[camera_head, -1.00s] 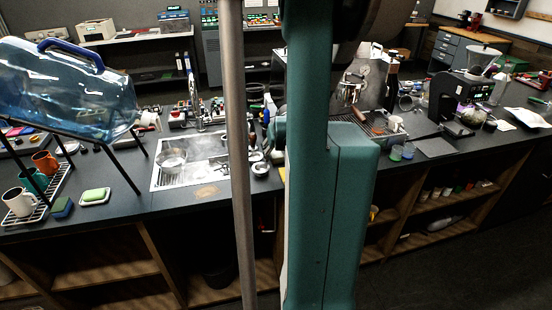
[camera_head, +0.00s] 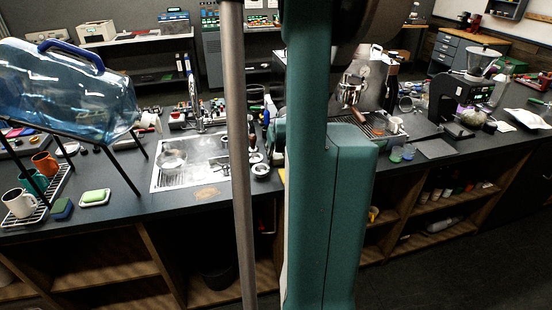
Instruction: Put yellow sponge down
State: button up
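I cannot make out a yellow sponge for certain in the head view. A small blue block with a greenish top (camera_head: 61,208), possibly a sponge, lies on the counter at the left. Beside it, a yellow-green bar (camera_head: 95,196) lies on a small white dish. A small yellow item (camera_head: 373,213) shows on the shelf under the counter, too small to identify. My gripper is not in view. My teal arm links and a grey pole cross the middle of the view and hide part of the counter.
The dark counter (camera_head: 120,217) holds a sink (camera_head: 205,160), a mug rack with several mugs (camera_head: 20,203), and a large blue water bottle (camera_head: 70,90) on a black stand. An espresso machine (camera_head: 370,75) and a black grinder (camera_head: 455,100) stand at the right. Clear counter lies left of the sink.

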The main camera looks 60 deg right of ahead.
aim_at(276, 155)
jog(key=shift+r, duration=0.15)
jog(key=shift+c, duration=0.2)
notch_tip(276, 155, up, 10)
jog(key=p, duration=0.2)
dwell(0.4)
dwell(0.8)
jog(key=w+a+f+n+y+p, duration=0.1)
jog(key=w+a, duration=0.4)
jog(key=a, duration=0.7)
jog(key=w+a+f+n+t+y+p, duration=0.1)
jog(key=w+a, duration=0.4)
jog(key=a, duration=0.7)
jog(key=w+a+f+n+y+p, duration=0.1)
jog(key=w+a+f+n, duration=0.2)
jog(key=a, duration=1)
jog(key=shift+w+n+t, duration=0.4)
jog(key=shift+w+n, duration=0.4)
jog(key=shift+w, duration=0.15)
jog(key=a+f+n+y+p, duration=0.1)
jog(key=a+n, duration=0.1)
jog(key=a, duration=1.1)
jog(key=shift+s+f+y, duration=0.25)
jog(key=shift+s+y, duration=0.05)
jog(key=shift+s, duration=0.15)
jog(key=shift+a, duration=0.1)
